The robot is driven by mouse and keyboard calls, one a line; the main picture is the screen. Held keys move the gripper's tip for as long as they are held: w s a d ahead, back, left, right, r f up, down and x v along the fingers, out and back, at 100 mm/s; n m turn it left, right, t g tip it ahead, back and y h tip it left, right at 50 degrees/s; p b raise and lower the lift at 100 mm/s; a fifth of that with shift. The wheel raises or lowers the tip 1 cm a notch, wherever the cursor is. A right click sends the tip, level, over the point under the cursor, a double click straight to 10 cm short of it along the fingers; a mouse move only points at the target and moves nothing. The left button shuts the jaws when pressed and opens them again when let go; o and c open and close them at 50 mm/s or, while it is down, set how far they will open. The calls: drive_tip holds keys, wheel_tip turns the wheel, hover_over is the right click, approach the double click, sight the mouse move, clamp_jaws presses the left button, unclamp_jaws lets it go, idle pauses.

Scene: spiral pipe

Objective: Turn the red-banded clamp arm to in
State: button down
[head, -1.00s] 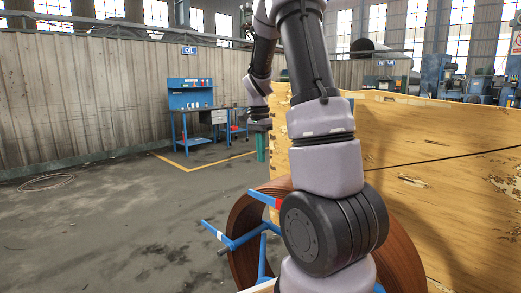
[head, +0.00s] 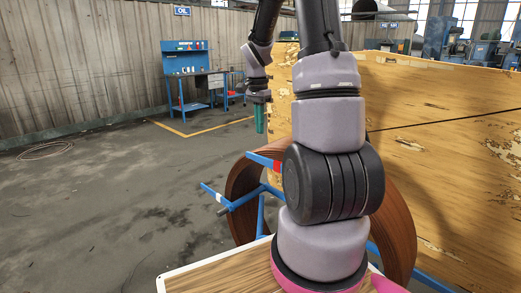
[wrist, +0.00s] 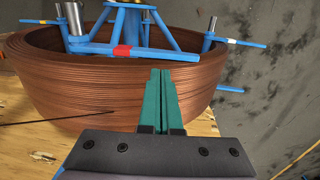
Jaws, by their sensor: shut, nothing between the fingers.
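The red-banded clamp arm is a blue bar with a red band (head: 277,166), at the top of a brown coil (head: 242,190), partly hidden behind my arm. In the wrist view, the red band (wrist: 122,51) sits on a blue bar crossing just inside the coil's near rim (wrist: 90,80). My gripper (head: 259,128) hangs above and a little left of the red band in the head view. Its teal fingers (wrist: 160,75) are shut and empty. In the wrist view the tips overlap the coil's near rim, right of the red band; I cannot tell whether they touch it.
A white-banded blue arm (head: 218,197) sticks out left of the coil and also shows in the wrist view (wrist: 232,41). A wooden wall (head: 440,130) stands right.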

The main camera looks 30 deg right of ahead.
sight(260, 157)
drive_tip(key=f, duration=0.8)
drive_tip(key=shift+s+f, duration=0.2)
drive_tip(key=shift+f, duration=0.15)
drive_tip(key=shift+w+f, duration=0.1)
drive_tip(key=shift+f, duration=0.3)
wheel_tip(260, 157, down, 9)
drive_tip(key=g+h, duration=0.2)
drive_tip(key=g, duration=0.4)
drive_tip(key=shift+s, duration=0.2)
drive_tip(key=shift+s, duration=0.1)
